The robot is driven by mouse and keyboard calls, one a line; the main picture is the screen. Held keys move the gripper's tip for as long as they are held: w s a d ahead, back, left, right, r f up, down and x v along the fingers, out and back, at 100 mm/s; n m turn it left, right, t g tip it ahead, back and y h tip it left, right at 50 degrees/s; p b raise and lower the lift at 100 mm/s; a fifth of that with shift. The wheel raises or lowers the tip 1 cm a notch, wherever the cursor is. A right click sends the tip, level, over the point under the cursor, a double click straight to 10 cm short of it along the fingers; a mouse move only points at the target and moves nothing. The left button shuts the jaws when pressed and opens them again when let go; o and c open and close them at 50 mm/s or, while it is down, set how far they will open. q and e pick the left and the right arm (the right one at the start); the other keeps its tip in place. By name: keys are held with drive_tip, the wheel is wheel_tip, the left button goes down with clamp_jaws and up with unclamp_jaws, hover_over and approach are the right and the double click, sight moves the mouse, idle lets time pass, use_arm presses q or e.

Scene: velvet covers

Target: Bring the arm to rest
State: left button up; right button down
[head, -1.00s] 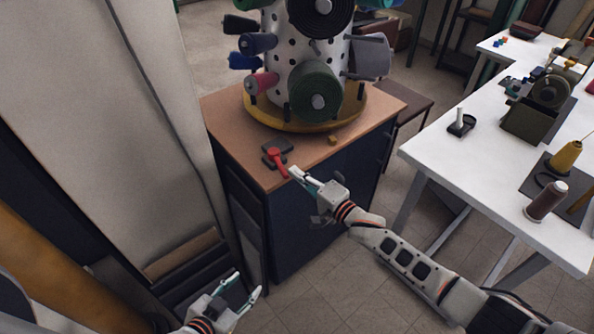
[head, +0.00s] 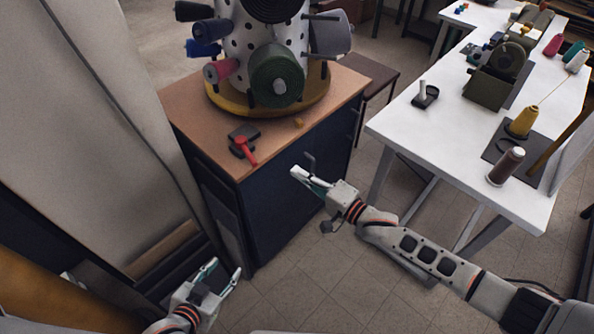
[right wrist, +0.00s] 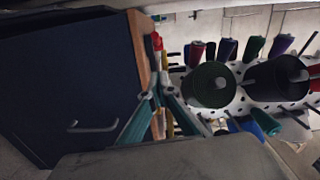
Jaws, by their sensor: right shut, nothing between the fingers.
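My right gripper (head: 296,173) is shut and empty in the head view. It hangs in front of the dark cabinet (head: 290,205), beyond the edge of its wooden top and apart from the things on it. Its fingers (right wrist: 158,92) also show in the right wrist view, with the cabinet side to their left. My left gripper (head: 226,267) is low at the left in the head view, open and empty.
A red-handled tool (head: 245,151) lies with a dark block on the cabinet top, near a spool carousel (head: 265,40). A white table (head: 395,120) with spools stands at the right. Floor between them is free.

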idle(0.3)
drive_tip(key=s+d+f+n+h, duration=0.5)
drive_tip(key=s+d+f, duration=0.1)
drive_tip(key=s+d, duration=0.5)
drive_tip(key=s+d+f+n+h, duration=0.5)
drive_tip(key=s+d+f+h, duration=0.1)
drive_tip(key=s+d, duration=0.6)
drive_tip(key=shift+f+n+h, duration=0.3)
drive_tip(key=shift+f+n, duration=0.1)
drive_tip(key=shift+f, duration=0.35)
